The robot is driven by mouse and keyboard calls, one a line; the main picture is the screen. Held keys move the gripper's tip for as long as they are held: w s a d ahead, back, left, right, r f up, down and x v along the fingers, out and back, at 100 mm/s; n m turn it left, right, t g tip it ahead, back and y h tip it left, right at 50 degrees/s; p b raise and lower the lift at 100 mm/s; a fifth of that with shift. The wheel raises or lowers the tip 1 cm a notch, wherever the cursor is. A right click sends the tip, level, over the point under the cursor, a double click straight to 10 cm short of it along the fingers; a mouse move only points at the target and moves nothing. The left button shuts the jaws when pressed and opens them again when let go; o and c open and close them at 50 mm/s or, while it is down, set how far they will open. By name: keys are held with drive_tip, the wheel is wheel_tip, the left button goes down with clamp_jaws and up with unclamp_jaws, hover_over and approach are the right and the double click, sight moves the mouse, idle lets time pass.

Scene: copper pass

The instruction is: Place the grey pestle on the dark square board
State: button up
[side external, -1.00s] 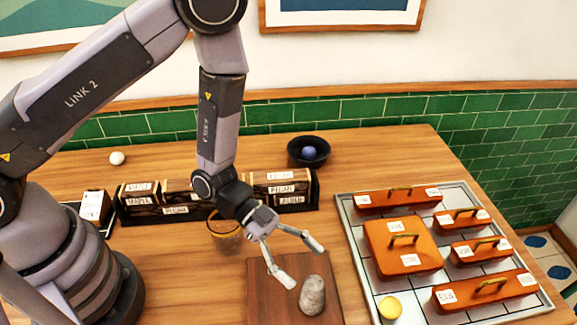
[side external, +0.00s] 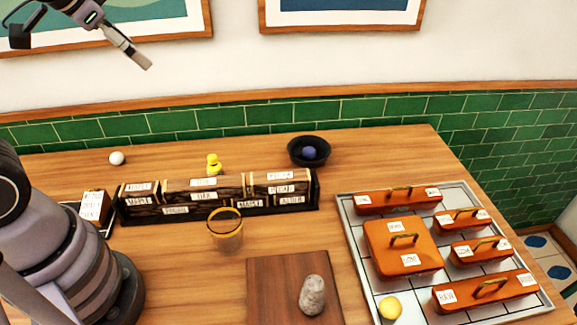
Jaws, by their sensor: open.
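The grey pestle (side external: 313,296), a stubby speckled stone piece, is on the dark square board (side external: 268,282) at the bottom middle of the side external view. It appears to stand upright or slightly tilted near the board's right side, and nothing holds it. The board's lower edge is cut off by the picture. My gripper (side external: 125,42) is high at the upper left, far from the pestle and the board. It is open and empty, and part of it is out of the picture.
A glass (side external: 226,232) stands behind the board. Behind it runs a row of labelled dark blocks (side external: 190,195), with a yellow duck (side external: 213,164) and a black bowl (side external: 309,150) holding a purple ball. A metal tray (side external: 352,240) with orange lidded boxes and a yellow ball (side external: 390,307) is right.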

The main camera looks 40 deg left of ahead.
drive_tip(key=s+r+n+g, duration=0.1)
drive_tip(key=s+n, duration=0.1)
drive_tip(key=s, duration=0.7)
drive_tip(key=shift+s+n+h, duration=0.2)
drive_tip(key=shift+n+h, duration=0.1)
